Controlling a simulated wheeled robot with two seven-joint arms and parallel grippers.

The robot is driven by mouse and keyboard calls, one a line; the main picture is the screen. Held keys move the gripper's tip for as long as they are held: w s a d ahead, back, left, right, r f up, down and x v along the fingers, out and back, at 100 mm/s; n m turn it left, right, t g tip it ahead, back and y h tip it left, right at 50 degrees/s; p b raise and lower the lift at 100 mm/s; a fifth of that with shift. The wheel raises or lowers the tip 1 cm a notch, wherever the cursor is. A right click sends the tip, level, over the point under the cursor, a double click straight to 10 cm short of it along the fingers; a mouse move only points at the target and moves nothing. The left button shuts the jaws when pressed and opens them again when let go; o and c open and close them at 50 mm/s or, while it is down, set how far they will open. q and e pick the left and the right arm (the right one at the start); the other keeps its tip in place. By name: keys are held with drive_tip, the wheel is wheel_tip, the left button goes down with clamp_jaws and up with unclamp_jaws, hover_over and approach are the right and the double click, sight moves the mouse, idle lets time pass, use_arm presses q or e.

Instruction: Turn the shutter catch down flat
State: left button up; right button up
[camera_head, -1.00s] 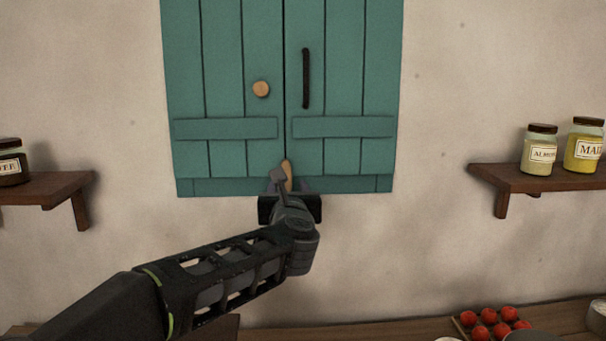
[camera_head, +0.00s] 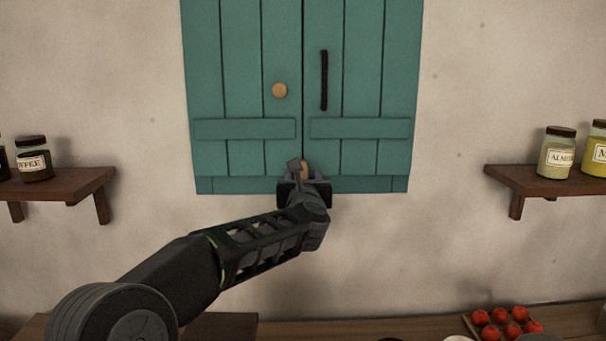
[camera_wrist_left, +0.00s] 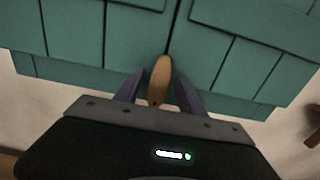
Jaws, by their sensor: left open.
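The shutter catch is a small wooden tab (camera_head: 305,166) at the bottom of the teal shutters (camera_head: 258,160), by the seam between the two leaves. It points upright and its lower part is hidden by my gripper in the head view. In the left wrist view the catch (camera_wrist_left: 161,76) stands upright, leaning slightly right at the top, between my fingers. My left gripper (camera_head: 306,176) is open, with one finger on each side of the catch; in the left wrist view gaps show beside it. My right gripper is not in view.
Wall shelves with jars stand left (camera_head: 60,184) and right (camera_head: 540,181). A counter (camera_head: 390,328) below holds a tray of tomatoes (camera_head: 502,323).

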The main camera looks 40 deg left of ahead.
use_arm(q)
drive_tip(key=shift+c, duration=0.4)
clamp_jaws()
idle(1.0)
